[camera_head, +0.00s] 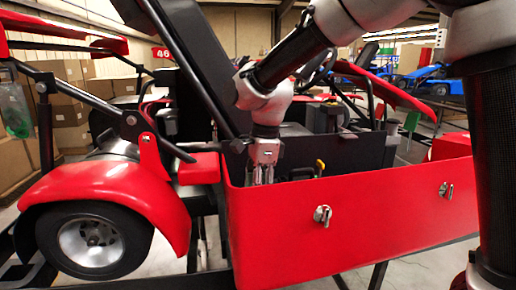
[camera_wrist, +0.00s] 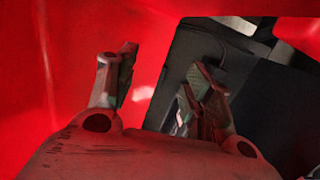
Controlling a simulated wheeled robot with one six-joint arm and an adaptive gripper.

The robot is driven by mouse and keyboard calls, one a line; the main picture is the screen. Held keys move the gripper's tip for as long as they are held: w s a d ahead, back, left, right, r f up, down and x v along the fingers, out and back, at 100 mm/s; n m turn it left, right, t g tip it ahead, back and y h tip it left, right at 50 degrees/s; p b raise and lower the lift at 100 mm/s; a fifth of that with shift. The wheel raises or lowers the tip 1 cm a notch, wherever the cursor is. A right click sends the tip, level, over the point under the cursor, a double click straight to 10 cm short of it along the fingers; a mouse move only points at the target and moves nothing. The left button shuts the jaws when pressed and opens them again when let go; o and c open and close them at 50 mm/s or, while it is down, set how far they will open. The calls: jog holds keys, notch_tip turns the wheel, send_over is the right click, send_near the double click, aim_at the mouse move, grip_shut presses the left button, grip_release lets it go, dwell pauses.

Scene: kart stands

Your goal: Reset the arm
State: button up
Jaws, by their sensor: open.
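My gripper (camera_head: 264,176) points down at the inner left end of the red kart side panel (camera_head: 350,220) in the head view. Its fingertips are partly hidden behind the panel's top edge. In the wrist view my gripper (camera_wrist: 165,88) has its two fingers apart, with nothing seen between them. Red bodywork (camera_wrist: 70,50) surrounds the left finger, and a black part (camera_wrist: 190,50) lies behind the right finger. My arm reaches in from the upper right of the head view.
A kart wheel (camera_head: 95,241) under a red fender (camera_head: 115,185) stands at left. A black bar (camera_head: 190,60) slants close beside my arm. A yellow-topped part (camera_head: 320,165) is right of my gripper. Boxes (camera_head: 70,115) and a blue kart (camera_head: 430,80) stand farther back.

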jog(key=w+d+r+n+t, duration=0.1)
jog(key=d+r+n, duration=0.15)
jog(key=d, duration=0.65)
jog(key=w+d+r+n+t+h, duration=0.15)
jog(key=d+r, duration=0.25)
jog(key=d, duration=0.4)
jog(key=w+d+r+n+t, duration=0.15)
jog(key=d+r, duration=0.25)
jog(key=d, duration=0.5)
jog(key=s+d+r+n+h, duration=0.1)
jog(key=s+d+n, duration=0.1)
jog(key=d, duration=0.4)
jog(key=s+d+r+n+t+h, duration=0.1)
jog(key=s+d+r+n, duration=0.1)
jog(key=s+d, duration=0.3)
jog(key=s+d+r+n+h, duration=0.1)
jog(key=s+d+r+n, duration=0.1)
jog(key=d, duration=0.5)
jog(key=shift+s+d, duration=0.1)
jog(key=shift+s, duration=0.8)
jog(key=s+d+n, duration=0.2)
jog(key=s, duration=0.3)
jog(key=s+a+f+n+y, duration=0.1)
jog(key=s+a+f+y, duration=0.2)
jog(key=s+a+f, duration=0.3)
jog(key=a+f, duration=0.2)
jog(key=a, duration=0.1)
jog(key=shift+s+a+n+g, duration=0.35)
jog(key=shift+s+a+g, duration=0.05)
